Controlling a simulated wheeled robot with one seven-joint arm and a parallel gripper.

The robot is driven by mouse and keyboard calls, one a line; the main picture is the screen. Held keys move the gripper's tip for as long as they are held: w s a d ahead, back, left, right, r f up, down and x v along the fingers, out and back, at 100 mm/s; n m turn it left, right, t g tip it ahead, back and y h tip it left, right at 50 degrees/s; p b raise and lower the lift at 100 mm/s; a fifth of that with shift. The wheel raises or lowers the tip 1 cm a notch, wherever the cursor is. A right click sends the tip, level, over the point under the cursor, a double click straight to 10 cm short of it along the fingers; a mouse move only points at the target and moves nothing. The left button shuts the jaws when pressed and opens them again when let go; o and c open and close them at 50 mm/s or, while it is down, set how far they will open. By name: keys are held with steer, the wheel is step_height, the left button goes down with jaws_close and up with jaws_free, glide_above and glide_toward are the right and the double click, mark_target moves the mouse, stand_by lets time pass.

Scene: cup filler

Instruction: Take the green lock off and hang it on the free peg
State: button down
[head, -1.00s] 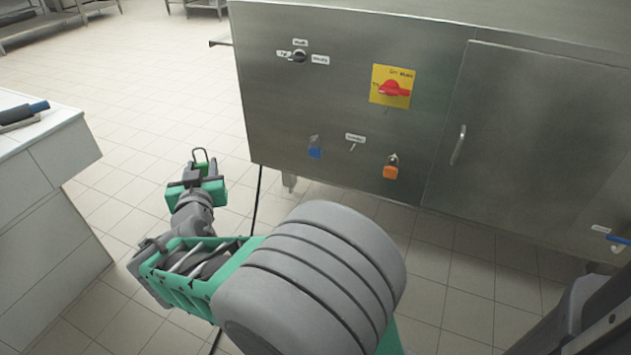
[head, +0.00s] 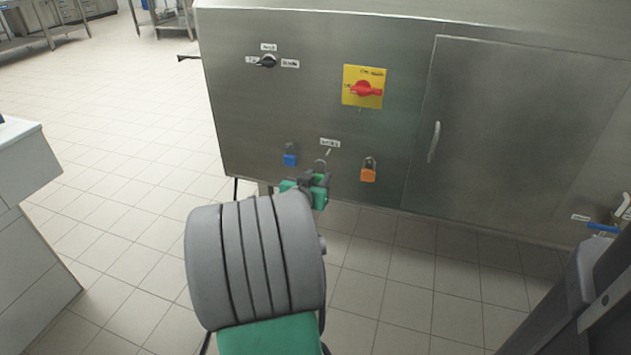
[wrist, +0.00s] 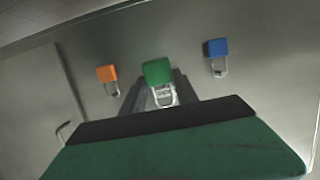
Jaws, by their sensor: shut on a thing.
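My gripper (head: 316,183) is shut on the green lock (wrist: 157,72), held up in front of the steel cabinet's lower panel. In the head view the lock's body is hard to tell from my green gripper, but its thin shackle loop shows above. The free peg (head: 327,152) is a small pin under a white label, between two hanging locks. The shackle is close below the peg in the head view; I cannot tell the gap in depth. In the wrist view the lock stands in front of the label and hides the peg.
A blue lock (head: 290,158) hangs left of the free peg and an orange lock (head: 368,170) hangs right of it. Above are a red switch on a yellow plate (head: 363,87) and a black knob (head: 267,61). A door handle (head: 434,142) stands out at right.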

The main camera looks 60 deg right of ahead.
steer(key=shift+r+x, duration=0.15)
steer(key=shift+x, duration=0.85)
steer(key=shift+r+x, duration=0.2)
steer(key=shift+x, duration=0.75)
steer(key=shift+r+x, duration=0.15)
steer(key=shift+x, duration=0.85)
steer(key=shift+d+f, duration=0.35)
steer(key=shift+d, duration=0.25)
steer(key=shift+w+d+b, duration=0.1)
steer(key=shift+d+b, duration=0.15)
steer(key=shift+b, duration=0.25)
steer(key=c, duration=0.9)
jaws_free()
steer(key=shift+o, duration=0.2)
